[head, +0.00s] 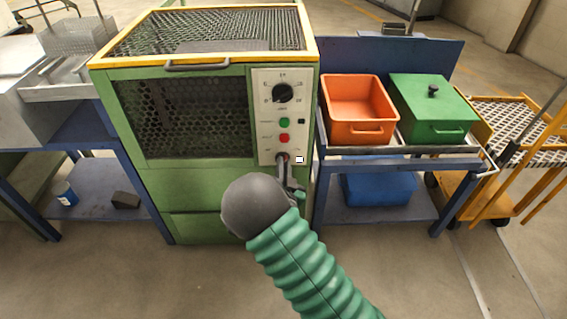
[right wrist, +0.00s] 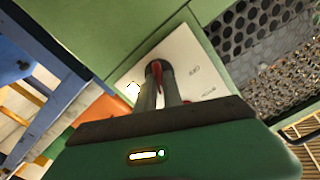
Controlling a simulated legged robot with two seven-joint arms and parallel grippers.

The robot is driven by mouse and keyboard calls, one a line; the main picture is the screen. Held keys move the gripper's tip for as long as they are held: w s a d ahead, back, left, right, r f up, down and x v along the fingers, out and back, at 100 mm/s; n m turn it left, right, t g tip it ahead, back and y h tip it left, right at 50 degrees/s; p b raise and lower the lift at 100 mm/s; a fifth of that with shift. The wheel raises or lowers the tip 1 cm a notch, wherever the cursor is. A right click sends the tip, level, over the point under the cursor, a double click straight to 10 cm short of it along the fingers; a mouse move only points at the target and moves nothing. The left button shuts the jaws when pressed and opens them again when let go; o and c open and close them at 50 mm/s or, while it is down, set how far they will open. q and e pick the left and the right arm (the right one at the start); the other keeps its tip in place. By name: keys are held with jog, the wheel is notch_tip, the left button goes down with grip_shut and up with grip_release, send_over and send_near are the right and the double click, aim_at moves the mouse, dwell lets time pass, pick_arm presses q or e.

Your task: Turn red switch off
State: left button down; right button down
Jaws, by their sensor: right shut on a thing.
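The furnace (head: 195,190) is a green cabinet with mesh windows. Its pale control panel (head: 262,100) carries a black dial (head: 283,93), a green button (head: 284,121) and a red button (head: 285,138). My right gripper (head: 284,162) is at the bottom of this panel, shut on the red switch. In the right wrist view my two grey fingers (right wrist: 161,85) stand against the panel (right wrist: 190,60), with the red switch (right wrist: 164,75) between their tips. The gripper hides most of the switch, so its setting cannot be told. My left gripper is not in view.
A blue cart stands right of the furnace, with an orange bin (head: 357,108) and a green lidded box (head: 433,108) on top and a blue bin (head: 378,188) below. A yellow trolley (head: 500,190) is farther right. A blue bench (head: 75,130) stands left.

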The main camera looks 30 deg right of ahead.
jog(key=shift+w+a+f+n+p, duration=0.15)
jog(key=shift+n+p, duration=1.8)
jog(key=shift+n, duration=1.7)
jog(key=shift+s+a+n+p, duration=0.15)
jog(key=shift+n+p, duration=1.75)
jog(key=shift+n, duration=1.75)
jog(key=shift+w, duration=0.1)
jog(key=c, duration=1.5)
grip_release()
